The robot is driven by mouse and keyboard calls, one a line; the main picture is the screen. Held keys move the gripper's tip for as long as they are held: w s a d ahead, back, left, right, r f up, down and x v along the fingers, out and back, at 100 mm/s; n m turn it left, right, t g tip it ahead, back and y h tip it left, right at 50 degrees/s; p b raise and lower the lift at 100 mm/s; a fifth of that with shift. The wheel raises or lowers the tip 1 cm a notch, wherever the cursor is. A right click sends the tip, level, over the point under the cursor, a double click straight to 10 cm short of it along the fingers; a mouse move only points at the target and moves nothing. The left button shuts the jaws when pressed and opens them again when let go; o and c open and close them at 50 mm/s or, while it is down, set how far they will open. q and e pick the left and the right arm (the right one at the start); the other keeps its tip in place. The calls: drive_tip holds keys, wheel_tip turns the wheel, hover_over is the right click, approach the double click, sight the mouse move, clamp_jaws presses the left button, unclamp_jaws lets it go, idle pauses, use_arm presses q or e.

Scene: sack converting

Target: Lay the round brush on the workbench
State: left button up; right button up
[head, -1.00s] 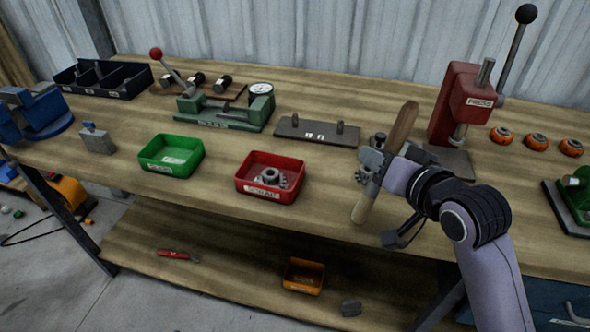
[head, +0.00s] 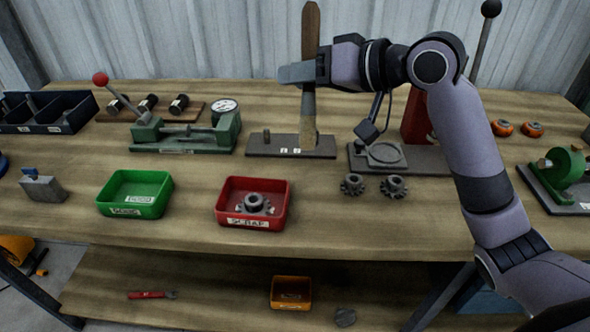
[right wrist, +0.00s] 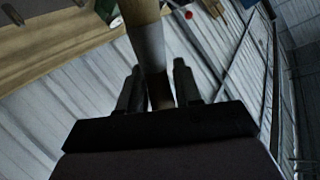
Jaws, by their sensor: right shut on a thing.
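My right gripper (head: 300,74) is shut on the round brush (head: 311,28), around its middle. The brush is upright, with its brown wooden handle up and its paler end down. Its lower end overlaps the dark plate with pins in the head view; I cannot tell whether it touches it. In the right wrist view the brush (right wrist: 150,45) runs between the two fingers. The workbench (head: 180,222) is a wooden top across the view. My left gripper is not in view.
A green tray (head: 105,193), a red scrap tray (head: 224,206) with a gear in it and two loose gears (head: 394,187) are on the bench. The dark pin plate (head: 265,148) and a green fixture (head: 190,136) are behind. Bare wood shows along the front edge.

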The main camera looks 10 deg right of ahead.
wheel_tip(320, 180, down, 16)
drive_tip(key=shift+f+b, duration=0.15)
drive_tip(key=shift+b, duration=0.45)
drive_tip(key=shift+f, duration=0.1)
drive_tip(key=o, duration=1.1)
drive_tip(key=shift+c, duration=0.2)
